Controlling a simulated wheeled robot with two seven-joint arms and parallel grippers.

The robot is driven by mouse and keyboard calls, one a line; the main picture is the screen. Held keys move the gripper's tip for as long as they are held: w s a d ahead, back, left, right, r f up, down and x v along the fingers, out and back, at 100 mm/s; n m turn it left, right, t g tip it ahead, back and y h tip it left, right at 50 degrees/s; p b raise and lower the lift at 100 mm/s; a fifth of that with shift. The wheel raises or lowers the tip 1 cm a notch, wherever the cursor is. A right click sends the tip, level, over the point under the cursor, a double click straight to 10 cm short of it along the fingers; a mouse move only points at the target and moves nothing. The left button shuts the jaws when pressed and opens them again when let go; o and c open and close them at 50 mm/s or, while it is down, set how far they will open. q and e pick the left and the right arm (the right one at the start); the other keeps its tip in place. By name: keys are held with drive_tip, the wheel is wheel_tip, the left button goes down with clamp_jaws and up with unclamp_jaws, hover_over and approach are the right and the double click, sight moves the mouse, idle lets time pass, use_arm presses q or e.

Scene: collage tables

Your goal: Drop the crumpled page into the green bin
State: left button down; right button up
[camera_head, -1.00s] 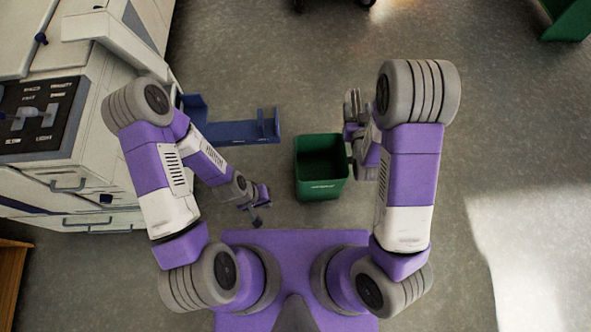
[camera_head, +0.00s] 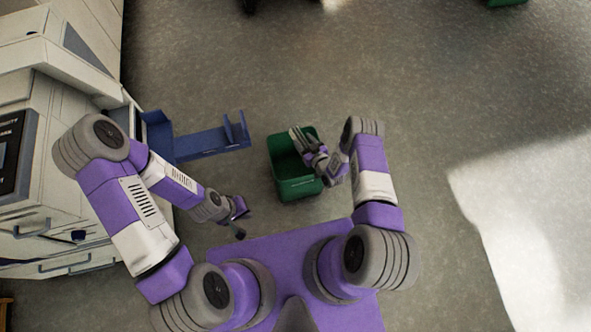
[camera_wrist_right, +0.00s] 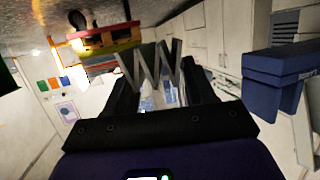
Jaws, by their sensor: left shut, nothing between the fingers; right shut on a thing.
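The green bin (camera_head: 298,188) stands open on the floor in front of my base. My right gripper (camera_head: 297,137) reaches in from the right, with its fingers over the bin's far part in the head view. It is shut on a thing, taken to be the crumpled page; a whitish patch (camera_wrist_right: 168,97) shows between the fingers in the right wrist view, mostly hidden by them. The page cannot be made out in the head view. My left gripper (camera_head: 240,233) is shut and empty, low to the left of the bin and apart from it.
A blue open-fronted stand (camera_head: 210,143) is left of the bin, beside a large white machine (camera_head: 60,215). The floor right of the bin is clear, with a bright sunlit patch (camera_head: 520,230). Another green object (camera_head: 507,3) is at the top right edge.

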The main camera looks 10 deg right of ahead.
drive_tip(key=shift+f, duration=0.4)
wheel_tip(320, 180, down, 6)
drive_tip(key=b, duration=0.5)
drive_tip(key=shift+r, duration=0.1)
drive_tip(key=o, duration=1.1)
drive_tip(key=shift+s, duration=0.15)
drive_tip(key=p+v, duration=0.3)
drive_tip(key=v, duration=0.4)
drive_tip(key=shift+s, duration=0.2)
drive_tip(key=shift+d+r, duration=0.1)
drive_tip(key=shift+r, duration=0.05)
